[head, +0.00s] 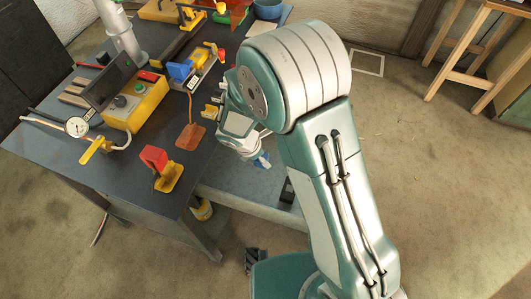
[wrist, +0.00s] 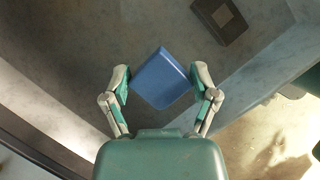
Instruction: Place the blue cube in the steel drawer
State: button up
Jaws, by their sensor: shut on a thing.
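The blue cube (wrist: 162,80) is between the two fingers of my gripper (wrist: 162,84) in the wrist view, turned so that its edges slant. My gripper is shut on it. How high the cube is above that floor I cannot tell.
A dark block (head: 287,190) lies at the drawer's right end and also shows in the wrist view (wrist: 220,20). The bench (head: 100,175) carries a yellow control box (head: 137,104), a gauge (head: 77,127) and a red and yellow clamp (head: 160,170). A wooden stool (head: 480,50) stands far right.

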jog(key=w+f, duration=0.2)
jog(key=w+d+f, duration=0.1)
jog(key=w+f, duration=0.4)
jog(key=w, duration=0.1)
jog(key=shift+w+d+f, duration=0.1)
jog(key=shift+d+f, duration=0.1)
jog(key=shift+f, duration=1.55)
jog(key=o, duration=1)
jog(key=v, duration=1.2)
